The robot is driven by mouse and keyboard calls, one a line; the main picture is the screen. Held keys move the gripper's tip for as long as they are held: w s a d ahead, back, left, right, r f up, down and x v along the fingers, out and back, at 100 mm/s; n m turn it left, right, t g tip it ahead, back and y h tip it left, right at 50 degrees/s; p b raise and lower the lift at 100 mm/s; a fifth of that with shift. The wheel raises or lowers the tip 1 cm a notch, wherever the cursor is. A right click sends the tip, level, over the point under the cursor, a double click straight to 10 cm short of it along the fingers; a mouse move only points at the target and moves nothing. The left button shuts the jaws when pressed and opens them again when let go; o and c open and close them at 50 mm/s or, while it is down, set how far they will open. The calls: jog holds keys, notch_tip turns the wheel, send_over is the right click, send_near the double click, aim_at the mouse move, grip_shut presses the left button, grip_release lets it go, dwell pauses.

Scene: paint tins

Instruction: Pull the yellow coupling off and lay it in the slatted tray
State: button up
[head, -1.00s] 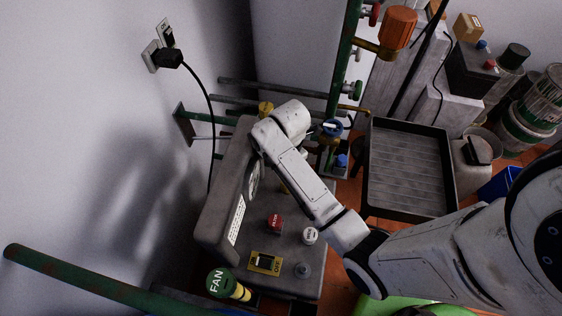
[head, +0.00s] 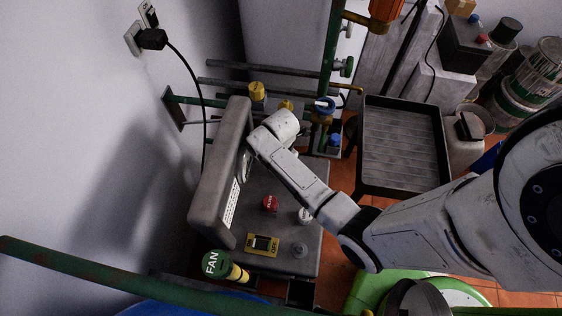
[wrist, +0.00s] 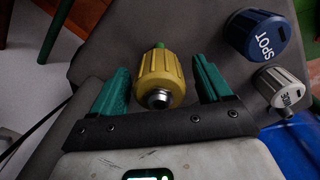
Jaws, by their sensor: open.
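The yellow coupling (wrist: 160,78) shows in the wrist view with a ribbed body, a silver nose toward me and a bit of green behind it. My gripper (wrist: 162,70) is open, with one green finger on each side of the coupling and gaps on both sides. The head view hides my gripper behind my arm. That view shows two yellow fittings (head: 257,90) (head: 285,106) by the pipes; I cannot tell whether either is this coupling. The slatted tray (head: 447,150) is a dark-rimmed tray with a grey slatted floor, right of my arm, and looks empty.
The grey machine (head: 215,190) carries a red button (head: 270,203) and a yellow switch plate (head: 263,244). Green pipes (head: 335,50) rise behind. Tins (head: 530,85) stand far right.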

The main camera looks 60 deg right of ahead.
jog(key=c, duration=1.3)
jog(key=shift+o, duration=0.2)
jog(key=shift+r, duration=0.1)
jog(key=shift+r, duration=0.1)
jog(key=shift+r+p, duration=1.8)
jog(key=shift+p, duration=0.4)
jog(key=shift+r+p, duration=1.95)
jog(key=shift+p, duration=0.2)
